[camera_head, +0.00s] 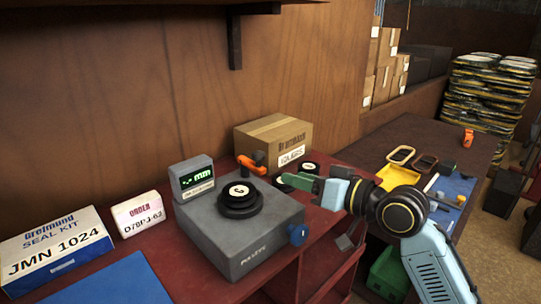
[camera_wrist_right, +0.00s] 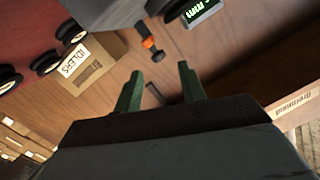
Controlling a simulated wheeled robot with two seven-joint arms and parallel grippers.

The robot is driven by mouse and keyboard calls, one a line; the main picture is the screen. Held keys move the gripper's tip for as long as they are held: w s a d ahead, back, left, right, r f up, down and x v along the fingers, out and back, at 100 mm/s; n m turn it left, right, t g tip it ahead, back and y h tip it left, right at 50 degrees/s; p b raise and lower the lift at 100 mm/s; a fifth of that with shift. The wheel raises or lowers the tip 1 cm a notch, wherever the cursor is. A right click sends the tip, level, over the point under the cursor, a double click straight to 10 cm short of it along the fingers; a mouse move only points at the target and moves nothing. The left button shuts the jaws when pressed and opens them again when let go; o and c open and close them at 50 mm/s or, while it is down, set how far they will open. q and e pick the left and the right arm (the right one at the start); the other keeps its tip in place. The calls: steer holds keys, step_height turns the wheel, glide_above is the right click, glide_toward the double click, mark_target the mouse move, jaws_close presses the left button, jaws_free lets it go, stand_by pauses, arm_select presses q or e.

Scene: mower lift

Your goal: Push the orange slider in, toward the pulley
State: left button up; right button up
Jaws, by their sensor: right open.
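The orange slider (camera_head: 251,165) stands at the back edge of the grey gauge block (camera_head: 262,245), behind the dark pulley (camera_head: 239,199) marked G. In the right wrist view the slider (camera_wrist_right: 148,43) shows as a small orange part on a dark rod, beyond my fingertips. The pulley's dark edge (camera_wrist_right: 176,8) is at the top of that view. My right gripper (camera_head: 295,180) comes in from the right, its green fingers just right of the block and slider. In the wrist view the gripper (camera_wrist_right: 158,82) is open, with nothing between its fingers. My left gripper is out of view.
A small display (camera_head: 194,178) stands on the block's left. A blue knob (camera_head: 298,235) is at its right side. An idlers carton (camera_head: 273,138) stands behind, with dark idler pulleys (camera_head: 310,168) close to my right gripper. A seal kit box (camera_head: 55,250) lies at left.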

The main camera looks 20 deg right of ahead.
mark_target(251, 165)
steer(key=w+d+m, duration=0.1)
steer(key=d+m, duration=0.1)
steer(key=m, duration=0.1)
steer(key=d+r+m, duration=0.1)
steer(key=d+m, duration=0.1)
steer(key=m, duration=0.1)
steer(key=w+d+m, duration=0.1)
steer(key=d+m, duration=0.1)
steer(key=m, duration=0.2)
steer(key=shift+w+d+r+t, duration=0.3)
steer(key=shift+d+r+t, duration=0.05)
steer(key=shift+d+t, duration=0.05)
jaws_close()
steer(key=shift+d+m, duration=0.45)
steer(key=shift+m, duration=0.55)
steer(key=shift+w, duration=0.15)
steer(key=w+a+f+p, duration=0.1)
steer(key=w+a+p, duration=0.1)
steer(key=w+a, duration=0.6)
steer(key=shift+p, duration=0.3)
steer(key=shift+a, duration=0.1)
